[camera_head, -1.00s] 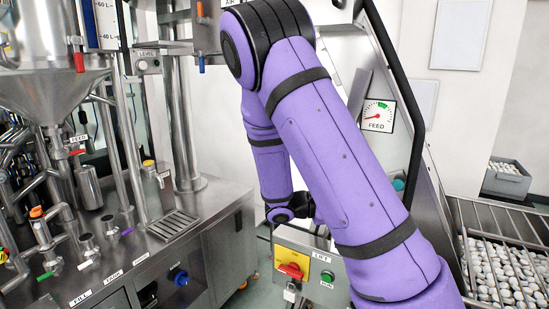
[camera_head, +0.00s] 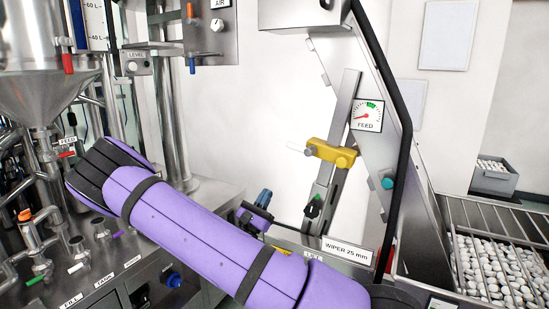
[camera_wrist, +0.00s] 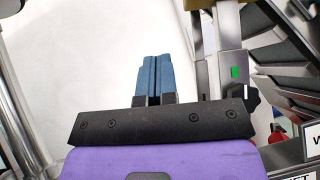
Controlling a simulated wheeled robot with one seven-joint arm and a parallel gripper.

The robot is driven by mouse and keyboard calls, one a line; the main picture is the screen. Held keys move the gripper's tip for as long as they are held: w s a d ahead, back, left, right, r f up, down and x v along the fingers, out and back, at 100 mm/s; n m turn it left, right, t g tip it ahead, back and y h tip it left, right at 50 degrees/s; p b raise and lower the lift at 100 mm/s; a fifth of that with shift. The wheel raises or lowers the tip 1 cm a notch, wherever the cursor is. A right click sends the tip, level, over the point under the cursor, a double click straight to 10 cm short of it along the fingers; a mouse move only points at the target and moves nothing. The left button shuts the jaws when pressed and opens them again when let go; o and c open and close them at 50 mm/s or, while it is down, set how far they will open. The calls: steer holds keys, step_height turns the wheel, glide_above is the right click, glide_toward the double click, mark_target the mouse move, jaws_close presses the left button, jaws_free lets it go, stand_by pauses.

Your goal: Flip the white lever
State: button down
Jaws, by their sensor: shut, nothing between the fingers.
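A small white lever (camera_head: 76,267) shows in the head view at lower left, on the steel bench among similar levers with green and purple grips. A pale rod (camera_head: 297,149) also sticks out left from a yellow clamp (camera_head: 331,153) on the slanted rail; I cannot tell which one the task means. My gripper (camera_head: 263,199) is beyond my purple arm, below and left of the clamp and well to the right of the bench lever. In the wrist view its blue fingers (camera_wrist: 153,75) are together, with nothing between them. Neither white part is clear there.
The slanted rail (camera_head: 346,110) stands before the conveyor's dark-edged frame (camera_head: 404,130), with a feed gauge (camera_head: 367,115) beside it. A wiper sign (camera_head: 347,251) is below. A caged bin of white caps (camera_head: 495,275) is at right. Bare wall lies behind my gripper.

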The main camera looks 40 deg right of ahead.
mark_target(300, 148)
steer(key=shift+w+a, duration=0.1)
stand_by(0.3)
steer(key=s+a+r+x, duration=0.1)
steer(key=r+x, duration=0.1)
steer(key=x, duration=1)
steer(key=shift+r, duration=0.3)
